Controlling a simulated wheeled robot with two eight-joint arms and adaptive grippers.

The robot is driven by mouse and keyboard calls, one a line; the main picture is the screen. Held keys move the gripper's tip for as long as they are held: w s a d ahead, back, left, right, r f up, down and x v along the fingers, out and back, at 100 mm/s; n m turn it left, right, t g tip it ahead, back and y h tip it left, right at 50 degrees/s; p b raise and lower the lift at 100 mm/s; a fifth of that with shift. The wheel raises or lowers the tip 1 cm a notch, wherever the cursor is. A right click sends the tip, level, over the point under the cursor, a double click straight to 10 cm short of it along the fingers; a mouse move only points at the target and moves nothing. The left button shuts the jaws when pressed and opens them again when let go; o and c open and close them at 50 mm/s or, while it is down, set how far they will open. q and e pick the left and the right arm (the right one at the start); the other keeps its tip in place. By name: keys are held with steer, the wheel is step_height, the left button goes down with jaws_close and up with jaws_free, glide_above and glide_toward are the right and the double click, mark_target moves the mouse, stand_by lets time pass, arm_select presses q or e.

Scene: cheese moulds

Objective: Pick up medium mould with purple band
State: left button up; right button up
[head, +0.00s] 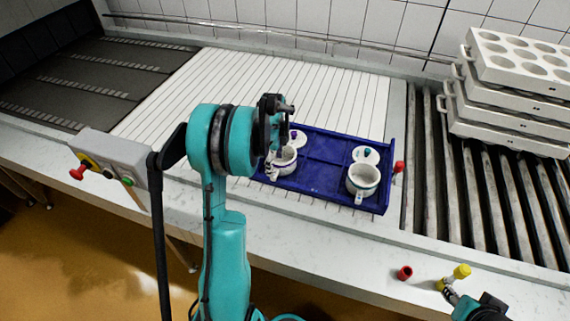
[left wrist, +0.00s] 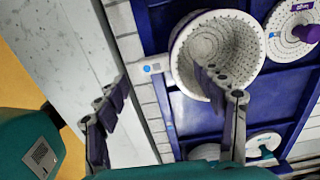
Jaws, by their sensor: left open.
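The left white mould (head: 287,165) stands in the left part of a blue tray (head: 322,184). A lid with a purple knob (head: 298,136) lies behind it. In the left wrist view the perforated mould (left wrist: 222,38) is seen from above, and its handle (left wrist: 152,68) points left. I cannot make out its band clearly. My left gripper (head: 277,152) is open at this mould. In the wrist view its fingers (left wrist: 160,84) are spread on either side of the handle, one overlapping the mould's mouth. I cannot tell whether they touch. My right gripper (head: 446,291) is partly in view at the lower right.
A second mould (head: 363,180) and a teal-knobbed lid (head: 366,154) share the tray's right part. A red item (head: 405,272) and a yellow item (head: 461,271) are at the counter front, the yellow one by my right gripper. White perforated blocks (head: 512,95) are stacked on rollers at right.

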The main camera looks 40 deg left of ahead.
mark_target(275, 172)
arm_select(q)
step_height(275, 172, down, 5)
steer(key=shift+s+d+r+b, duration=0.1)
steer(key=shift+s+r+b, duration=0.05)
steer(key=shift+b, duration=1)
steer(key=shift+r, duration=0.1)
steer(key=c, duration=1.3)
steer(key=shift+c, duration=0.3)
